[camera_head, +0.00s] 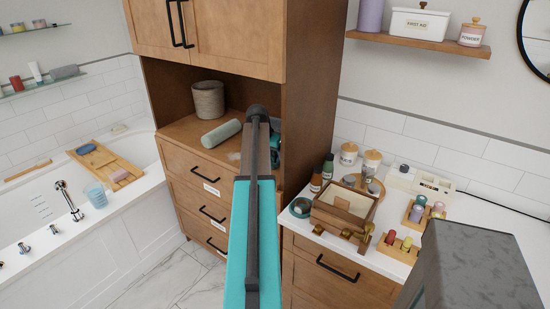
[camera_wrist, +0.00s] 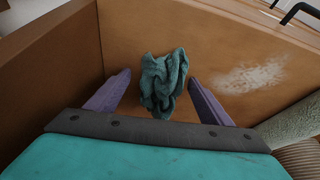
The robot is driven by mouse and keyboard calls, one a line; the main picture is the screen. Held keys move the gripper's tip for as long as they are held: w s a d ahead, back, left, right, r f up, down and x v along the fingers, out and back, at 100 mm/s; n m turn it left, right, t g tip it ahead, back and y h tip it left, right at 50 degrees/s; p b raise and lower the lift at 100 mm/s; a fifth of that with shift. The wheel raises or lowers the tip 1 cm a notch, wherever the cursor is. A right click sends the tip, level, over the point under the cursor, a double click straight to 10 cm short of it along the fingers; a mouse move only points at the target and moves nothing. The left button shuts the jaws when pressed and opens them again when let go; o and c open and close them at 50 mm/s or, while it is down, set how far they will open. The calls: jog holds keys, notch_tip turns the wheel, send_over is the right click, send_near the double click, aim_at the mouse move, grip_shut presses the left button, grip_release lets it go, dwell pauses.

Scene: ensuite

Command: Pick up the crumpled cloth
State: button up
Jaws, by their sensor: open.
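The crumpled cloth (camera_wrist: 164,80) is dark teal-green and bunched up on the brown wooden shelf surface (camera_wrist: 140,30) in the wrist view. My gripper (camera_wrist: 158,77) is open, with one purple finger to the left of the cloth and the other to its right. The cloth lies between and slightly beyond the fingertips, with gaps visible on both sides. In the head view my arm covers most of this spot in the cabinet niche, and I cannot tell the cloth from my own teal parts there.
A pale white patch (camera_wrist: 252,78) marks the wood right of the cloth. The cabinet's side panel (camera_head: 312,90) bounds the niche on the right.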

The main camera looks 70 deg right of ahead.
dwell(0.3)
jog(key=c, duration=1.1)
jog(key=shift+c, duration=0.2)
jog(key=shift+w+r, duration=0.1)
jog(key=shift+r, duration=0.05)
jog(key=shift+w+d+r+b, duration=0.1)
jog(key=shift+r+b, duration=0.05)
jog(key=shift+b, duration=0.25)
jog(key=r, duration=0.2)
jog(key=r+b, duration=0.1)
jog(key=r, duration=0.1)
jog(key=w+r, duration=0.1)
jog(key=r, duration=0.1)
jog(key=shift+d+r+b, duration=0.2)
jog(key=shift+b, duration=0.2)
jog(key=w+d+b, duration=0.1)
jog(key=w+d, duration=0.1)
jog(key=w, duration=0.7)
jog(key=w+d+b, duration=0.2)
jog(key=w, duration=0.7)
jog(key=shift+d, duration=0.25)
